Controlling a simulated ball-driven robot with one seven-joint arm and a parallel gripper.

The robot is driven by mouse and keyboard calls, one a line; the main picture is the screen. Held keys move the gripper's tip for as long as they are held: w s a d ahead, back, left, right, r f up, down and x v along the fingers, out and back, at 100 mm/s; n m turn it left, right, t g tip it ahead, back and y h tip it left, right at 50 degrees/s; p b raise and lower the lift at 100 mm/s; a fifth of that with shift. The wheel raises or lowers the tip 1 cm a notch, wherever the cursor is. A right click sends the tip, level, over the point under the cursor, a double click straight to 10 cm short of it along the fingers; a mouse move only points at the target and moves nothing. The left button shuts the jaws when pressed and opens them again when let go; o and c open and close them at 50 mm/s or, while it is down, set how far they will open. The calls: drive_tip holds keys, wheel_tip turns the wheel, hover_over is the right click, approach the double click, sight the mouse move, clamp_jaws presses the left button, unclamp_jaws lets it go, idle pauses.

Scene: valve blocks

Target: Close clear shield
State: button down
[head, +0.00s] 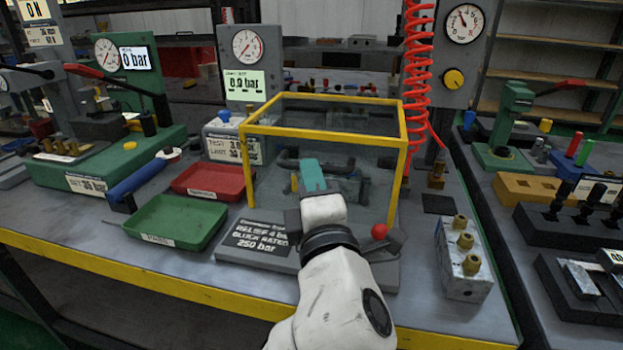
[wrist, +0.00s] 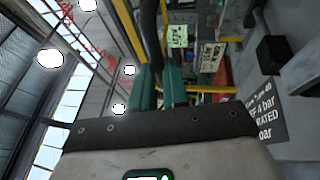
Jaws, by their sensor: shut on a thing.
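The clear shield (head: 325,133) is a see-through box with yellow edges on the middle of the bench. Its front posts reach down near the grey base plate; whether it sits fully down cannot be told. Dark pipes (head: 352,188) show through it. My gripper (head: 314,175), with teal fingers, is at the shield's front, with its wrist in front of the lower edge. In the wrist view the fingers (wrist: 160,85) are closed around a dark bar (wrist: 152,35), apparently the shield's handle. Yellow frame edges (wrist: 127,32) show beside them. The exact contact is partly hidden.
A green tray (head: 175,222) and a red tray (head: 208,181) lie left of the shield. A label plate (head: 262,236) is in front. A red knob (head: 379,231) and a block with brass fittings (head: 462,262) stand to the right. A red coiled hose (head: 418,70) hangs behind.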

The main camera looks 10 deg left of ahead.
drive_tip(key=c, duration=1.4)
unclamp_jaws()
drive_tip(key=shift+f, duration=0.4)
drive_tip(key=shift+o, duration=1.4)
drive_tip(key=shift+r, duration=0.1)
drive_tip(key=shift+s, duration=0.15)
drive_tip(key=p+v, duration=0.1)
drive_tip(key=v, duration=0.9)
drive_tip(key=shift+s, duration=0.3)
drive_tip(key=shift+d, duration=0.1)
